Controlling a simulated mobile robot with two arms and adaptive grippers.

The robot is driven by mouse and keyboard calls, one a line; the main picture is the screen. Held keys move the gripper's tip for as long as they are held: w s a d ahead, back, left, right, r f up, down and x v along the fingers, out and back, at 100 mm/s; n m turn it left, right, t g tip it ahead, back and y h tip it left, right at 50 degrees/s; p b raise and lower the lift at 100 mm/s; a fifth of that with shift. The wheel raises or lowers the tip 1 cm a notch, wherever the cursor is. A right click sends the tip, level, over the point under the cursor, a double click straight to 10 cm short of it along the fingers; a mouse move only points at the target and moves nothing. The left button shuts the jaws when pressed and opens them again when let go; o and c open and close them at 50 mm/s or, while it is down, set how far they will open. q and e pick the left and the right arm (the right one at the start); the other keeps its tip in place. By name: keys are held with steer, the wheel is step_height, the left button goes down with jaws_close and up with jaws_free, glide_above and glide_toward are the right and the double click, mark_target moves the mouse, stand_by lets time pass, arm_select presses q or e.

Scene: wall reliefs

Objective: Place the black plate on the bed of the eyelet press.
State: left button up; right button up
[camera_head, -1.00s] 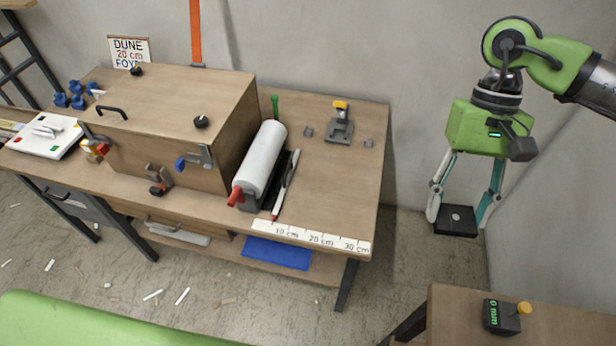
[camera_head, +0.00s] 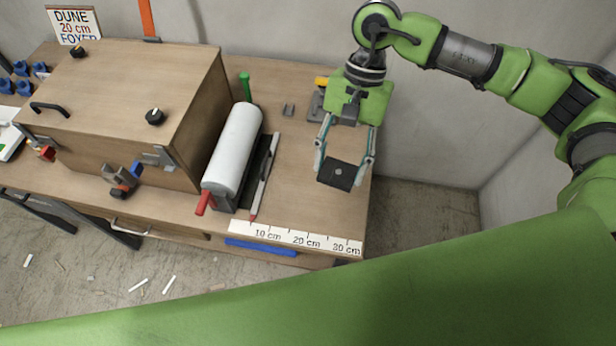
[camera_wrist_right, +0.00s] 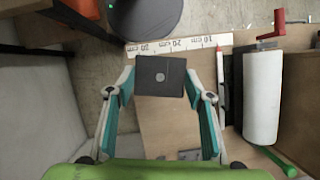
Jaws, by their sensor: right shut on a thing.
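The black plate (camera_head: 340,173) is a dark square with a small light round spot in its middle. My right gripper (camera_head: 343,167) is shut on it by two opposite edges and holds it above the right part of the workbench. The plate also shows between the fingertips in the right wrist view (camera_wrist_right: 161,78). The eyelet press (camera_head: 316,102), grey with a yellow top, stands behind the gripper near the back of the bench. The gripper hides most of the press, and its bed cannot be made out. My left gripper is not in view.
A white roll (camera_head: 236,148) with red and green handles, a pen (camera_head: 264,178) and a ruler strip (camera_head: 295,238) lie left and front of the plate. A wooden box (camera_head: 125,110) stands further left. A small grey block (camera_head: 288,109) sits left of the press.

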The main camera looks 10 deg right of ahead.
steer(key=s+a+f+m+t+y+b, duration=0.1)
steer(key=a+f+m+t, duration=0.15)
steer(key=f+m, duration=0.25)
arm_select(q)
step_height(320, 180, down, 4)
steer(key=b, duration=0.3)
arm_select(e)
steer(key=m+t+p, duration=0.3)
steer(key=m+p, duration=0.1)
steer(key=m, duration=0.7)
glide_above(306, 177)
steer(key=s+d, duration=0.1)
steer(key=shift+y, duration=0.3)
steer(key=f, duration=1.2)
steer(key=shift+s+f, duration=0.2)
steer(key=shift+f, duration=0.1)
steer(key=shift+w+d+f, duration=0.15)
steer(key=shift+w+f, duration=0.35)
steer(key=shift+f, duration=0.2)
step_height(306, 177, down, 2)
steer(key=shift+f+p, duration=0.1)
steer(key=shift+p, duration=0.3)
steer(key=shift+f, duration=0.3)
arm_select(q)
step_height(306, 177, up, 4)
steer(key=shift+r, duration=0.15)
